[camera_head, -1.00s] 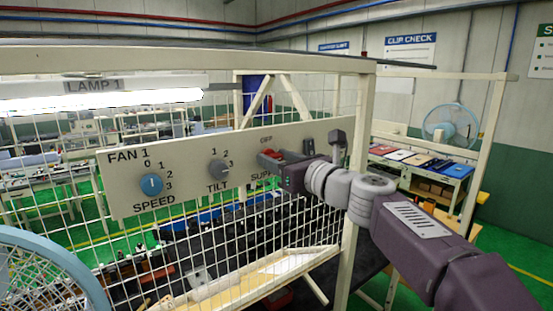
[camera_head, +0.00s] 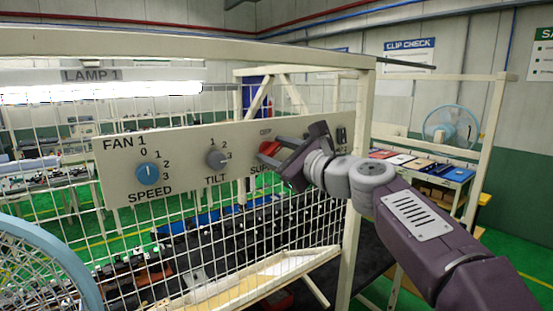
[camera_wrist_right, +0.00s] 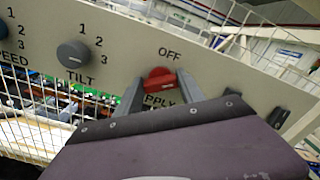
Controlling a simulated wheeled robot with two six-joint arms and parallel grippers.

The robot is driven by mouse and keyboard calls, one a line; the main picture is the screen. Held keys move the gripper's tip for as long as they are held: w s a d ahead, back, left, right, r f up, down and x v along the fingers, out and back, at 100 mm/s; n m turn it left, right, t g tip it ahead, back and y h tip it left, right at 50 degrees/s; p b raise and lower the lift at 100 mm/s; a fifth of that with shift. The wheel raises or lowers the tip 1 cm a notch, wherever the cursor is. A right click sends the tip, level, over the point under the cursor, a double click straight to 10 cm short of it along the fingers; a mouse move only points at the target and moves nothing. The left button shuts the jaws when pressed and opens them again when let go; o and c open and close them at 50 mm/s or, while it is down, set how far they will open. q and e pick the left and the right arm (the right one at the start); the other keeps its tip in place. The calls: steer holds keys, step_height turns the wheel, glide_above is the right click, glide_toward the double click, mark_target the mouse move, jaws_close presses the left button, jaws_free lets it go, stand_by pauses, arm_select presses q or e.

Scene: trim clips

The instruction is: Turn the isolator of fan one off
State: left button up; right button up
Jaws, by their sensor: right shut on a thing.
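The fan one panel (camera_head: 190,175) is a pale board on the wire mesh, marked FAN 1. Its isolator is a red knob (camera_head: 268,149) above the word SUPPLY, with OFF marked above it. It also shows in the right wrist view (camera_wrist_right: 158,79), its handle lying roughly crosswise. My right gripper (camera_head: 272,153) is shut on the red knob, a finger on each side, and covers part of the SUPPLY lettering. The gripper is rolled relative to the panel. My left gripper is in neither view.
A blue SPEED knob (camera_head: 148,173) and a grey TILT knob (camera_head: 217,158) sit left of the isolator. Dark fittings (camera_wrist_right: 278,117) are on the panel to its right. A blue fan guard (camera_head: 45,265) stands at lower left. A cream post (camera_head: 352,200) stands right of the panel.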

steer(key=n+b, duration=0.1)
steer(key=n, duration=0.2)
steer(key=n+b, duration=0.2)
steer(key=n, duration=0.1)
steer(key=shift+f+n, duration=0.2)
steer(key=shift+n, duration=0.1)
steer(key=n+b, duration=0.2)
steer(key=n, duration=0.2)
steer(key=shift+n, duration=0.4)
steer(key=shift+r, duration=0.15)
steer(key=o, duration=1.4)
steer(key=shift+c, duration=0.2)
steer(key=shift+w+a, duration=0.15)
